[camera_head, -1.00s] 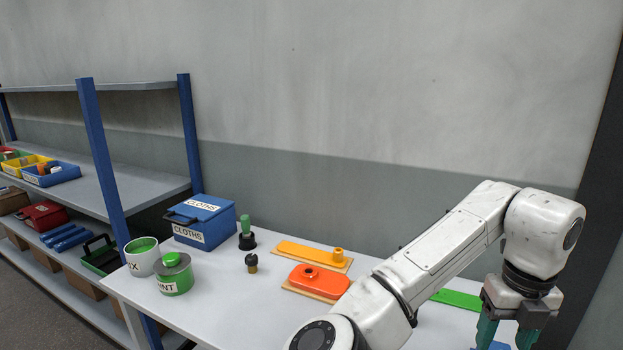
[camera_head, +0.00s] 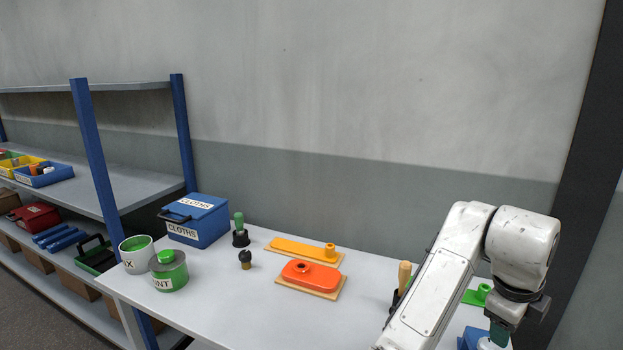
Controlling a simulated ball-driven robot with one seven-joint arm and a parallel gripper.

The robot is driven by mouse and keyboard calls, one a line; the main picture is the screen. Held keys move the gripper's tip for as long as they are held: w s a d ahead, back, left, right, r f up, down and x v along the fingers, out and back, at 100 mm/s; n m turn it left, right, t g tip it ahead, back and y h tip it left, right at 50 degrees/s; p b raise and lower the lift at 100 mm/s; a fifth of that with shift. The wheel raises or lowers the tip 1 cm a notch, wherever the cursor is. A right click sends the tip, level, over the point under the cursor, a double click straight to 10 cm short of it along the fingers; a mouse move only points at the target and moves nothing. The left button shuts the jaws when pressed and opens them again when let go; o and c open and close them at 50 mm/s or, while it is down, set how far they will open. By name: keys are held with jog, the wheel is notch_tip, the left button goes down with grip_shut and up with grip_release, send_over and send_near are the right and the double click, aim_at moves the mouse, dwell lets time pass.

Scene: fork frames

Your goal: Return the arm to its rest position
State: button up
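My arm reaches across the right side of the picture, with its wrist bent downward. My gripper (camera_head: 499,333) hangs at the bottom right edge, over the right end of the white table (camera_head: 235,305). One teal finger shows; the rest is hidden or cut off by the frame, so its opening is unclear. Just below and left of it is a blue thing (camera_head: 468,341), partly cut off. A green piece with a knob (camera_head: 480,294) lies behind the gripper, partly hidden by my arm.
An orange block (camera_head: 311,275) and a yellow-orange bar (camera_head: 300,250) lie mid-table. A wooden-handled tool (camera_head: 404,275) stands beside my arm. A blue cloths box (camera_head: 199,220), green paint tin (camera_head: 170,276) and mix pot (camera_head: 137,258) stand left. A shelf (camera_head: 135,190) is further left.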

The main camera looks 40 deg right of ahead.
jog(key=w+a+f+n+t+h, duration=0.1)
jog(key=w+a+f+n, duration=0.3)
jog(key=n, duration=0.6)
jog(key=a+f+n+t+h, duration=0.1)
jog(key=f+n, duration=0.5)
jog(key=n, duration=0.4)
jog(key=s+a+f+n+y, duration=0.2)
jog(key=s+a+f+n, duration=0.2)
jog(key=a+f+n, duration=0.3)
jog(key=s+a+f+n+y, duration=0.3)
jog(key=s+a+f+n, duration=0.2)
jog(key=a+f+n, duration=0.3)
jog(key=a, duration=0.4)
jog(key=shift+s+a+f+g+y, duration=0.2)
jog(key=shift+s+a+g+y, duration=0.1)
jog(key=shift+a+g, duration=0.1)
jog(key=shift+w, duration=0.1)
